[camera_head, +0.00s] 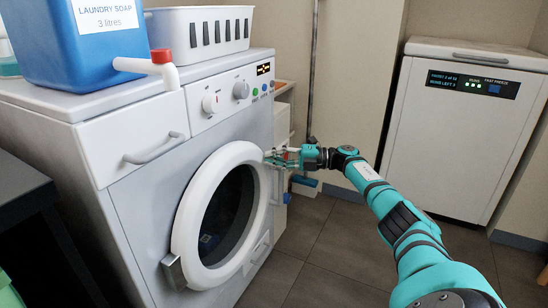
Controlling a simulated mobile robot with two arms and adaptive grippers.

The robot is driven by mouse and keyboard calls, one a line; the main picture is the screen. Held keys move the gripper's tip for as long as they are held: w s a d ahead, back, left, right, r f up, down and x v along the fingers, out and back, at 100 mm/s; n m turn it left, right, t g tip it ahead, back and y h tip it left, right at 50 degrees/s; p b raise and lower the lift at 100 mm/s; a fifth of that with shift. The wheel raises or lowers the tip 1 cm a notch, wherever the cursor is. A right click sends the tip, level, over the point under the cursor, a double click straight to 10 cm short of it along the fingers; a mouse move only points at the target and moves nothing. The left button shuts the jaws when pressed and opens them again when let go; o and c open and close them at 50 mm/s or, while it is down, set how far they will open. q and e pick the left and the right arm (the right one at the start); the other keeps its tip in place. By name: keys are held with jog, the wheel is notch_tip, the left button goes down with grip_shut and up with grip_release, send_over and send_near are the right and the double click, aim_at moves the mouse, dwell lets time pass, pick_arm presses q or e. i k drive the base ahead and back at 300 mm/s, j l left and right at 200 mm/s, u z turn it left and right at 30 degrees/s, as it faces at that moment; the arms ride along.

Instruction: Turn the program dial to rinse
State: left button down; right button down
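The washing machine (130,187) stands at the left with its round door closed. My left gripper is out of view.
The spout overhangs the drawer front (130,133). A white chest freezer (462,135) is at the right. Tiled floor (330,230) is open between.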

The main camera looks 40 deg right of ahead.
aim_at(211, 104)
jog(key=l, duration=0.65)
jog(key=k+l, duration=0.4)
jog(key=l+z, duration=0.05)
jog(key=l, duration=0.05)
